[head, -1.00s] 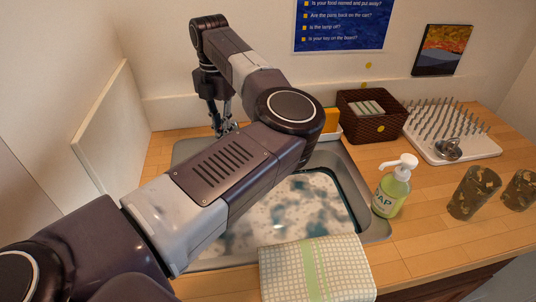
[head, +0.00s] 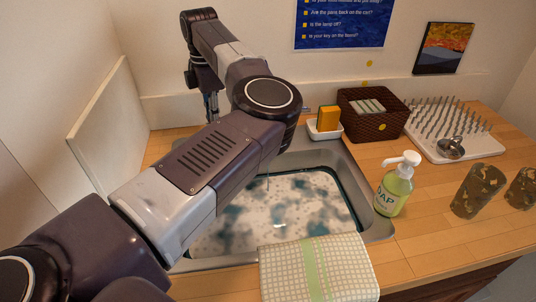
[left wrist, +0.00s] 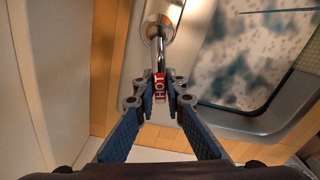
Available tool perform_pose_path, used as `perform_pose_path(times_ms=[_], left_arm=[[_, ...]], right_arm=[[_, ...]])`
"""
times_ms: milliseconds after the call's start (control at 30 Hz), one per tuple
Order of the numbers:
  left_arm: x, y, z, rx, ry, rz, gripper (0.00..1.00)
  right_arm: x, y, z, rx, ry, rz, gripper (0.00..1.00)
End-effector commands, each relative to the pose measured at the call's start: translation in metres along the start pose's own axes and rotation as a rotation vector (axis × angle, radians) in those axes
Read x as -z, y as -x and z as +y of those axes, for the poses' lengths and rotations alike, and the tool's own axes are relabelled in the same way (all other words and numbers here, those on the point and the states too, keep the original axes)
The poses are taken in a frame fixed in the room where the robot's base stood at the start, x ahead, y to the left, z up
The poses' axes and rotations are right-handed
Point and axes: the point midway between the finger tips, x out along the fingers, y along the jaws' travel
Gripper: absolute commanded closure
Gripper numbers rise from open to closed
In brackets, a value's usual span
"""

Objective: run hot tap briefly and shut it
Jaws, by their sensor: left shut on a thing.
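The hot tap handle is a chrome lever (left wrist: 160,50) with a red grip marked HOT (left wrist: 160,88), in the left wrist view. It rises from a round chrome base (left wrist: 157,28) on the sink rim. My left gripper (left wrist: 160,97) is shut on the red grip, one finger on each side. The sink (head: 352,180) holds cloudy, sudsy water (head: 300,205). A thin upright line shows over the water beside my arm; I cannot tell if it is running water. My right gripper is not in view.
A soap bottle (head: 393,192), two patterned cups (head: 474,192) and a checked towel (head: 350,262) border the sink. A white panel (head: 110,112) stands left.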

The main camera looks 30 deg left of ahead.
Motion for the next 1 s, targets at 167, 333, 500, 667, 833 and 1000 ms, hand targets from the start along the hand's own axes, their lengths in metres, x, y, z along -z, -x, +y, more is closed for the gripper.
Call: perform_pose_path(times_ms=[167,333,500,667,833,1000], left_arm=[[-0.001,0.002,0.001,-0.004,-0.004,-0.004,1.0],[-0.001,0.001,0.006,-0.004,-0.074,-0.004,1.0],[-0.004,0.001,0.017,-0.003,-0.286,-0.004,1.0],[-0.004,0.001,0.021,-0.004,-0.368,-0.003,1.0],[-0.004,0.002,0.021,-0.006,-0.368,-0.003,0.88],[-0.004,0.001,0.021,-0.004,-0.366,-0.002,0.69]], right_arm=[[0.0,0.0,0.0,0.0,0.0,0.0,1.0],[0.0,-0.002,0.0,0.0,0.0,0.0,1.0],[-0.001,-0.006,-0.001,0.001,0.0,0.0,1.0],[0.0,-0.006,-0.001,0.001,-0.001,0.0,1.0],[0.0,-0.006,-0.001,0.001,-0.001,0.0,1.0],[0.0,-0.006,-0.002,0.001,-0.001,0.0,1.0]])
